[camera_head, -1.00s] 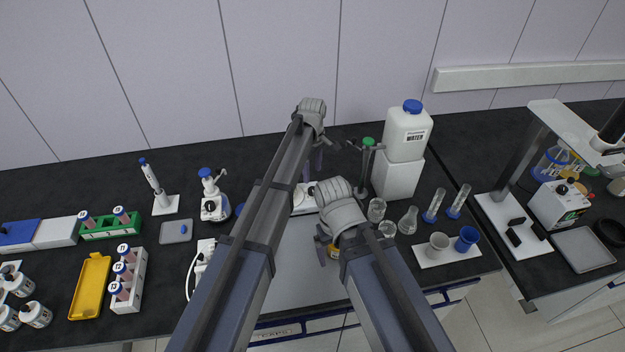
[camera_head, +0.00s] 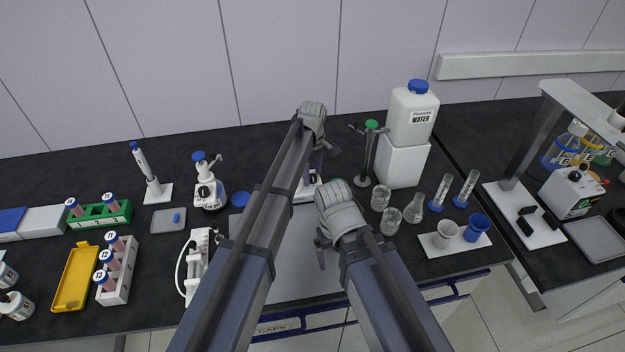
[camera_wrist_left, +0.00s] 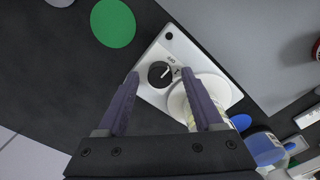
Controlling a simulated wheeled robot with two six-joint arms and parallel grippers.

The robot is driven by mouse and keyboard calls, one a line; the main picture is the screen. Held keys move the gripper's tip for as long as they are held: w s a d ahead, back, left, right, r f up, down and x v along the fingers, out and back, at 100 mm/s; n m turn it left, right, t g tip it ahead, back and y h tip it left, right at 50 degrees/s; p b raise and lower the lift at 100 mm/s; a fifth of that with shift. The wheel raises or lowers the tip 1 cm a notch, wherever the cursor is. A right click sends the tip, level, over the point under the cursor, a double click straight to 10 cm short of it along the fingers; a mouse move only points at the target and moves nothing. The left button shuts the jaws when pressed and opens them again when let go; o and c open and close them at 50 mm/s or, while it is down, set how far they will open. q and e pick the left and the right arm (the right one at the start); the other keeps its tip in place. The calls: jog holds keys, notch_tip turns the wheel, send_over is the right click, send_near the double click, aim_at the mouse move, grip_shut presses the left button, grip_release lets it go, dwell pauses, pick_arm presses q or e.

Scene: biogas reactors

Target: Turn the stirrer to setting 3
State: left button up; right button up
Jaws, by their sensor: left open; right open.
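The stirrer (camera_wrist_left: 222,75) is a white slab with a black knob (camera_wrist_left: 160,74) and a round pale plate beside the knob. In the head view a white part of the stirrer (camera_head: 304,193) shows, mostly hidden behind my arms. My left gripper (camera_head: 313,172) is open above it. In the left wrist view the left gripper's fingertips (camera_wrist_left: 161,76) stand apart on either side of the knob; I cannot tell whether they touch it. The knob's white mark points up and right, but its setting is too small to read. My right gripper (camera_head: 322,248) is open and empty over the grey mat.
A stand (camera_head: 368,155), a water canister (camera_head: 411,115) and glass beakers (camera_head: 390,221) stand close on the right. A flask unit (camera_head: 208,190) and a white device with a cable (camera_head: 198,255) stand on the left. The grey mat (camera_head: 300,250) in front looks clear where visible.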

pick_arm(q)
jog(key=shift+f, duration=0.1)
grip_shut()
dwell(0.6)
